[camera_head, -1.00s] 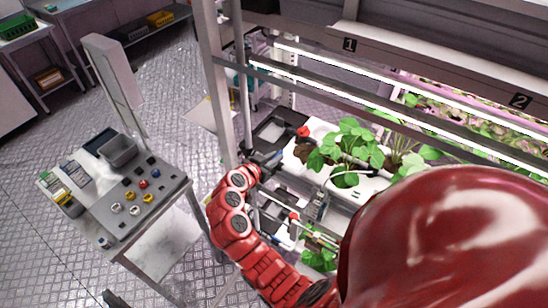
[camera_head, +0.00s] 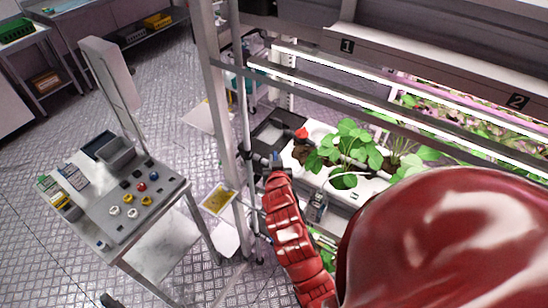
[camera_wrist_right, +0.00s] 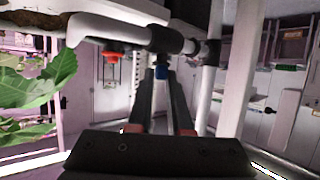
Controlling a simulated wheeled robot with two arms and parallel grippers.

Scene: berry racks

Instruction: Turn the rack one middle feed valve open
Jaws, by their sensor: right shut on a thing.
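My right gripper (camera_head: 275,166) is at the left end of rack one, beside its upright post. In the right wrist view its two dark fingers (camera_wrist_right: 160,78) converge on a small blue valve handle (camera_wrist_right: 161,72). The handle hangs under a dark fitting (camera_wrist_right: 164,40) on the white feed pipe (camera_wrist_right: 110,28). The gripper is shut on this handle, which is mostly hidden between the fingertips. In the head view a blue part (camera_head: 277,158) shows at the gripper's tip. I cannot tell the handle's exact angle. My left gripper is not in view.
A red part (camera_head: 302,133) hangs near leafy plants (camera_head: 345,145); it also shows in the wrist view (camera_wrist_right: 112,56). The rack's upright post (camera_head: 218,110) stands close left of my arm. A grey cart (camera_head: 125,205) with colored knobs stands further left, with floor between.

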